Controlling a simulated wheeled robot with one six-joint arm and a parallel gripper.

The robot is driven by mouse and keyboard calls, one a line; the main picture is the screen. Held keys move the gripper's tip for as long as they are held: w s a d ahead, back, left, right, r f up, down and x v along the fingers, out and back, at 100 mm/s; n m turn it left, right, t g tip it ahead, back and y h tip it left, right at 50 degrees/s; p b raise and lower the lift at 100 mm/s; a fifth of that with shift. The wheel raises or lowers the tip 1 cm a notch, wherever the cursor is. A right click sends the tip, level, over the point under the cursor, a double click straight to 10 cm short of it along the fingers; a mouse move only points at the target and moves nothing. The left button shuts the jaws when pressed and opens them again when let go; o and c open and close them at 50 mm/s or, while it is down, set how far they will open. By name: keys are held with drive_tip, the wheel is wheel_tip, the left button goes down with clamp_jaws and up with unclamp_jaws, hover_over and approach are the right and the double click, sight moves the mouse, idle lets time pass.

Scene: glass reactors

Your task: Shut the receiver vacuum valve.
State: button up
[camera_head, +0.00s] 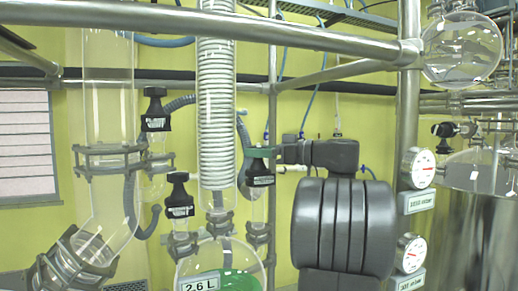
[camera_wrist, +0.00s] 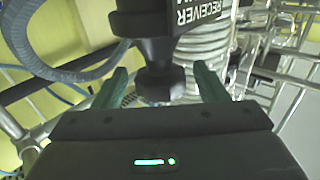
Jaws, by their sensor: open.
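The receiver vacuum valve (camera_wrist: 155,48) is black, with a label reading "RECEIVER" upside down at the top of the wrist view. In the head view it appears to be the black valve (camera_head: 259,174) right of the coiled condenser. My gripper (camera_wrist: 158,82) is open, its two green fingers standing on either side of the valve's black neck. Gaps show between neck and fingers. In the head view my gripper (camera_head: 261,152) reaches in from the right at the valve's top, partly covering it. I cannot tell the valve's turn position.
Two similar black valves (camera_head: 155,112) (camera_head: 179,196) stand to the left. The coiled glass condenser (camera_head: 216,110) is close beside the valve. A round receiver (camera_head: 225,262) marked 2.6 L holds green liquid below. A metal rail (camera_head: 200,24) crosses above; gauges (camera_head: 418,168) are at right.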

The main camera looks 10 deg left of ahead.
drive_tip(key=shift+a, duration=0.4)
drive_tip(key=c, duration=1)
drive_tip(key=shift+r+t, duration=0.1)
drive_tip(key=shift+t, duration=0.2)
